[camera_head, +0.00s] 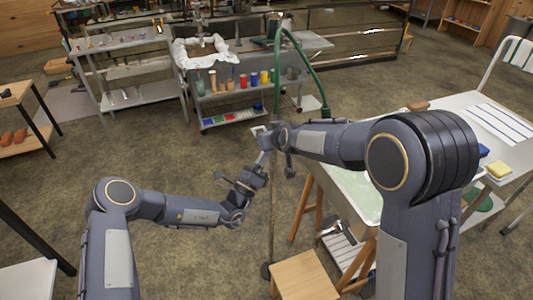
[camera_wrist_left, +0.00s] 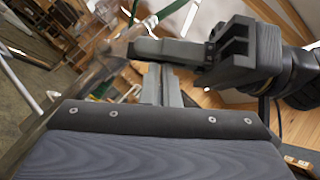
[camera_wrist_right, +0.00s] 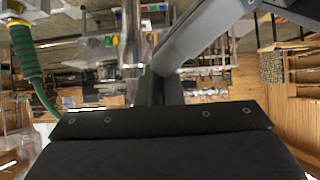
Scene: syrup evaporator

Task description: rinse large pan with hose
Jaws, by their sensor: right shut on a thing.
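A green hose (camera_head: 303,57) arches up behind my right gripper and comes down to its right. It also shows at the left of the right wrist view (camera_wrist_right: 33,70). My right gripper (camera_head: 266,138) is shut on a shiny metal piece (camera_wrist_right: 133,35), mostly hidden; I cannot tell what it is. My left gripper (camera_head: 258,163) is just below and left of the right one, very close to it; its opening is unclear. A long white-rimmed basin (camera_head: 360,195) with a pale green inside stands right, partly behind my right arm. I cannot tell if it is the large pan.
A thin upright pole (camera_head: 272,215) stands below the grippers. A wooden stool (camera_head: 304,277) is at the front. A cart (camera_head: 235,100) with coloured jars and a metal shelf (camera_head: 140,97) stand behind. A yellow sponge (camera_head: 499,170) lies right. Floor at centre left is clear.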

